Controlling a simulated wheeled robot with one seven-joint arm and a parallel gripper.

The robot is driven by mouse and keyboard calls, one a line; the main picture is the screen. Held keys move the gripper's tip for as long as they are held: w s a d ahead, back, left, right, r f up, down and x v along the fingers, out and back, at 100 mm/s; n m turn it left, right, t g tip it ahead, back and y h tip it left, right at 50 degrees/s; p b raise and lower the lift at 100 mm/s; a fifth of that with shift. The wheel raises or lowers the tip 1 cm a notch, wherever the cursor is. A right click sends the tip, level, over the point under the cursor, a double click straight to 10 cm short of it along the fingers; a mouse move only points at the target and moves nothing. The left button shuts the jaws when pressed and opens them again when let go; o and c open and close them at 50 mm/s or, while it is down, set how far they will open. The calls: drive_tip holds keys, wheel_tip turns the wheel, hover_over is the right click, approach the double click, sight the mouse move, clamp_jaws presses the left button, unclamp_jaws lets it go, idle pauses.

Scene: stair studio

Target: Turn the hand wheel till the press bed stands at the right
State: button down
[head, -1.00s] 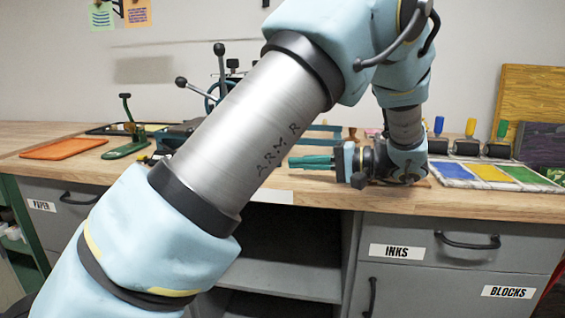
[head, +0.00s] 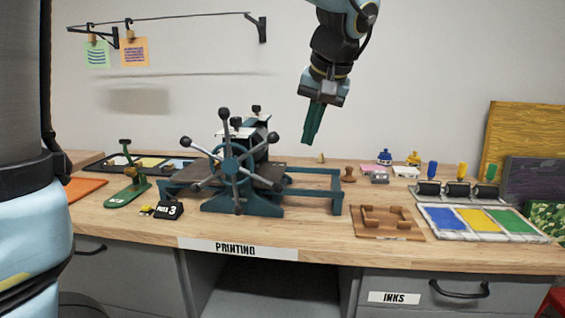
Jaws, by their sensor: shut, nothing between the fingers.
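The hand wheel (head: 231,163) faces me on the front of the green printing press (head: 245,207), its spokes ending in dark round knobs. The dark flat press bed (head: 192,173) lies low behind the wheel and reaches out at the left of the press. The rail frame (head: 318,172) at the right of the press is bare. My gripper (head: 308,141) is shut and empty. It points down in the air to the right of the wheel, apart from the press. The wheel's spokes hide part of the bed.
A wooden jig (head: 387,222) lies right of the press, beside the ink tray (head: 480,222) and several rollers (head: 457,190). A small "3" sign (head: 169,210) and a green stapler-like tool (head: 128,188) stand at the left. The air around the wheel's front is clear.

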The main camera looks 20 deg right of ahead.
drive_tip(key=a+p+x, duration=0.2)
drive_tip(key=x, duration=1.1)
drive_tip(key=shift+w, duration=0.35)
drive_tip(key=shift+f, duration=0.1)
